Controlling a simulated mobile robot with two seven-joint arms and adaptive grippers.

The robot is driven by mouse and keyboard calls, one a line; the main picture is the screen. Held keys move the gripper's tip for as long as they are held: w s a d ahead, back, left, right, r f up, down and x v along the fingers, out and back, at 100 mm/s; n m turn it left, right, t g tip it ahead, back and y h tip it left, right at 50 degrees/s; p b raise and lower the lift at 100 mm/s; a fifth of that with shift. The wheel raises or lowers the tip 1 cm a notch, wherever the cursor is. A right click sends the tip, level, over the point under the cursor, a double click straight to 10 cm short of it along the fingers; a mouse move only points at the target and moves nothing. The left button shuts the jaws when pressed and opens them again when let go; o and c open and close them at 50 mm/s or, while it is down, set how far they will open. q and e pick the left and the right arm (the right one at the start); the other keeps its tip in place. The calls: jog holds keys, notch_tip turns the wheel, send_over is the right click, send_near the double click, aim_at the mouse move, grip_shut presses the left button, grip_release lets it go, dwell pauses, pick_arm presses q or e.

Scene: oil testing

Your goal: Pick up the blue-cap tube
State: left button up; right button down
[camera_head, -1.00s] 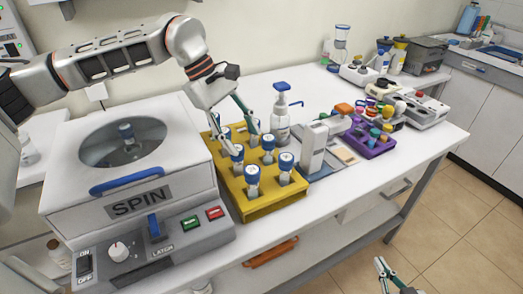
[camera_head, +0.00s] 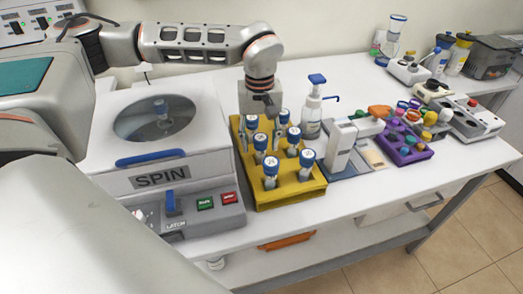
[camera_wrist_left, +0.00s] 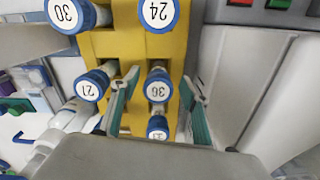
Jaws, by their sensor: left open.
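Several blue-capped tubes stand upright in a yellow rack (camera_head: 292,196), with white numbered labels on their caps. Front tubes show clearly in the head view, one at the front left (camera_head: 270,170) and one at the front right (camera_head: 307,159). My left gripper (camera_head: 265,118) points down over the rear of the rack, its fingers partly hidden among the tubes. In the left wrist view the gripper (camera_wrist_left: 160,80) is open, with one finger on each side of a blue-capped tube marked 36 (camera_wrist_left: 158,88). A tube marked 21 (camera_wrist_left: 88,88) is outside the fingers. My right gripper is not in view.
A white centrifuge (camera_head: 160,182) marked SPIN stands close left of the rack. A pump bottle (camera_head: 312,112), a white device (camera_head: 340,150) and a purple rack (camera_head: 405,155) of coloured caps stand to the right. The table's front edge is clear.

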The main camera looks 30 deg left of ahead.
aim_at(261, 150)
pick_arm(q)
jog(key=shift+w+f, duration=0.15)
jog(key=shift+f, duration=1.75)
jog(key=c, duration=1.2)
jog(key=shift+c, duration=0.4)
jog(key=shift+r, duration=0.1)
